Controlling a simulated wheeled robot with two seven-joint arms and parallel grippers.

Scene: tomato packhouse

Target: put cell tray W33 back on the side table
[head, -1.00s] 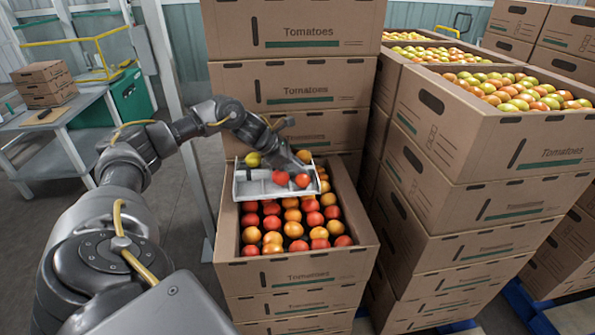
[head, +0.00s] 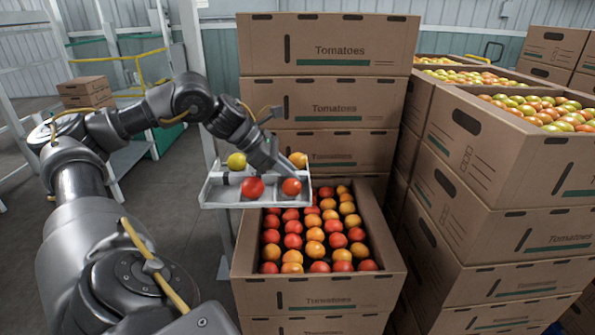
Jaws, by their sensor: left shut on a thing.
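The white cell tray (head: 215,196) is held up in the air at the back left of an open tomato crate (head: 245,255), overhanging its left side. Its label is not legible. In it are a yellow-green tomato (head: 236,161), two red ones (head: 252,187) and an orange one (head: 298,160). My left gripper (head: 282,167) is shut on the tray at its right part; the fingertips are partly hidden. A grey side table (head: 125,157) stands at the left, mostly hidden behind my left arm. My right gripper is not in view.
A tall stack of tomato cartons (head: 330,105) rises behind the open crate. Filled crates (head: 500,190) stand stacked at the right. A white post (head: 192,50) stands left of the stack. Grey floor lies open between crate and table.

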